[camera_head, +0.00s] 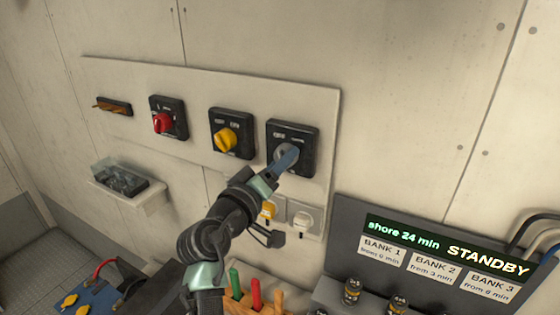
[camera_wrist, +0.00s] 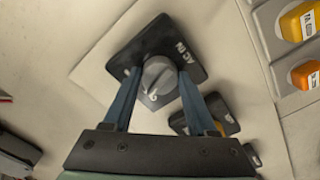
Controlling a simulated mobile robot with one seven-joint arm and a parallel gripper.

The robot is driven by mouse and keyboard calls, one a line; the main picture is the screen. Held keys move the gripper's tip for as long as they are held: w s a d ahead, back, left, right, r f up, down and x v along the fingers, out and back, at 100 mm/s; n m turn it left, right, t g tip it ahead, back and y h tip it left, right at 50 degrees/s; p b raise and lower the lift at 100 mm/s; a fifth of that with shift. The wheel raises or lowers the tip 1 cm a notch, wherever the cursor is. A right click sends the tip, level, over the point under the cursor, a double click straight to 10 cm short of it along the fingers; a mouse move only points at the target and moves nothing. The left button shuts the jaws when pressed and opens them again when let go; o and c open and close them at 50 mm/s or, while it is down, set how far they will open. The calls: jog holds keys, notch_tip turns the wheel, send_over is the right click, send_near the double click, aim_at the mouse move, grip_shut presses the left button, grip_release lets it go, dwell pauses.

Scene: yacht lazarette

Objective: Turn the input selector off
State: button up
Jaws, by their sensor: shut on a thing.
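The input selector is a black square plate (camera_head: 306,137) with a grey round knob (camera_head: 281,153), the rightmost switch on the white wall panel. A white mark shows on the knob. The small position labels on the plate are too blurred to read surely, and my fingers hide part of the knob in the head view.
Left of it on the panel are a yellow rotary switch (camera_head: 226,139) and a red one (camera_head: 163,123). Small sockets with a yellow and a white plug (camera_head: 302,221) sit just below. A display reading "STANDBY" (camera_head: 488,261) stands lower right. Screwdriver-like handles (camera_head: 255,293) stand below my arm.

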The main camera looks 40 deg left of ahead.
jog(key=shift+r+n+p, duration=0.1)
jog(key=shift+n+p, duration=0.2)
jog(key=shift+n, duration=0.9)
jog(key=o, duration=1.4)
jog(key=shift+c, duration=0.2)
jog(key=b+v, duration=0.4)
jog(key=v, duration=0.9)
